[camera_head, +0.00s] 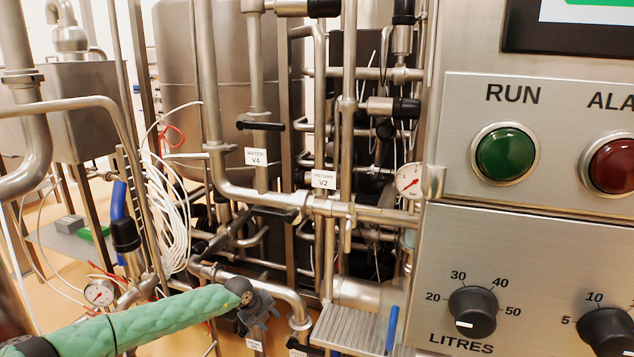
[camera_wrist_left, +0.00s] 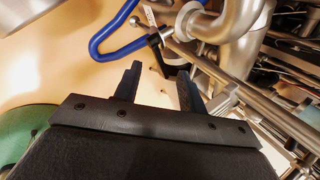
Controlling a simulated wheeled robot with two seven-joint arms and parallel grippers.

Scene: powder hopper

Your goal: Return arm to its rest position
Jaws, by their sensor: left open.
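My left arm (camera_head: 150,318), in a green sleeve, comes in from the lower left of the head view. My left gripper (camera_head: 258,318) is at its end, small and dark, in front of the lower pipework. In the left wrist view the two dark fingers of my left gripper (camera_wrist_left: 160,88) stand apart with nothing between them. A black fitting (camera_wrist_left: 174,62) shows just beyond the fingertips; I cannot tell whether they touch it. My right gripper is in neither view.
Steel pipes (camera_head: 270,200) with valves labelled V4 and V2 fill the middle. A control panel (camera_head: 530,250) with a green RUN button (camera_head: 506,153) stands at right. A blue looped handle or hose (camera_wrist_left: 120,42) and a steel rod (camera_wrist_left: 235,85) lie close to the left gripper.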

